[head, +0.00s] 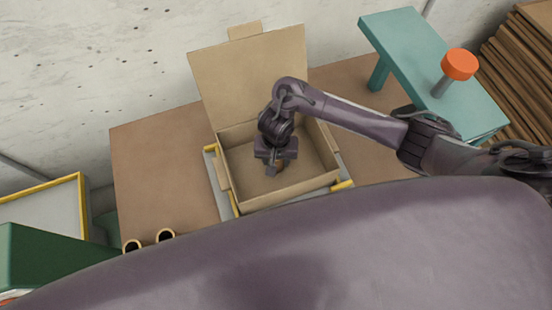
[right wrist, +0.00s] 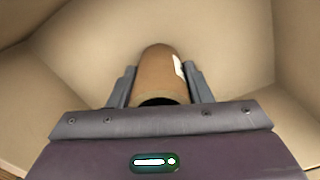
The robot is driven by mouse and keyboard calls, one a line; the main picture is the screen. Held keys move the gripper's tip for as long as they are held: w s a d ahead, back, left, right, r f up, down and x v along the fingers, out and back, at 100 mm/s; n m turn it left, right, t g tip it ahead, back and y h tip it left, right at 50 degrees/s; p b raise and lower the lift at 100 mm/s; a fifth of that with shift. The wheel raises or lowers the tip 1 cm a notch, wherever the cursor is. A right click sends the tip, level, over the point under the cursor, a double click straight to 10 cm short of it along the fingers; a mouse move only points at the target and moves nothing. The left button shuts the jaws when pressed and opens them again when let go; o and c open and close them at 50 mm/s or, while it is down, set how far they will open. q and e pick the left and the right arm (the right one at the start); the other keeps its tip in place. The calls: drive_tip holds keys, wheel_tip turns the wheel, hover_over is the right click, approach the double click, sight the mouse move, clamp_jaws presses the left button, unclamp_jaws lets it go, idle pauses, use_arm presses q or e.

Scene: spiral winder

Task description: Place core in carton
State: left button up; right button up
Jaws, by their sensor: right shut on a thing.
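An open cardboard carton (head: 325,165) with its back flap raised sits on a grey and yellow holder on the brown table. My right gripper (head: 273,168) reaches down inside the carton from above. In the right wrist view it (right wrist: 160,88) is shut on a brown cardboard core (right wrist: 155,65) with a white label on its side. The core is between the two fingers, with the carton floor (right wrist: 100,45) beyond it. In the head view the core is mostly hidden by the gripper. I cannot tell whether the core touches the floor. My left gripper is not in view.
Two more cores (head: 165,235) stand at the table's front left edge. A teal stand (head: 420,55) with an orange knob (head: 459,63) is at the back right, near stacked cardboard (head: 520,60). The brown table (head: 160,160) is clear left of the carton.

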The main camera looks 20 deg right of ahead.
drive_tip(key=o, duration=1)
drive_tip(key=shift+f, duration=0.1)
drive_tip(key=shift+r, duration=0.25)
wheel_tip(320, 180, up, 12)
drive_tip(key=p, duration=0.8)
drive_tip(key=shift+s+f, duration=0.1)
drive_tip(key=shift+f, duration=0.05)
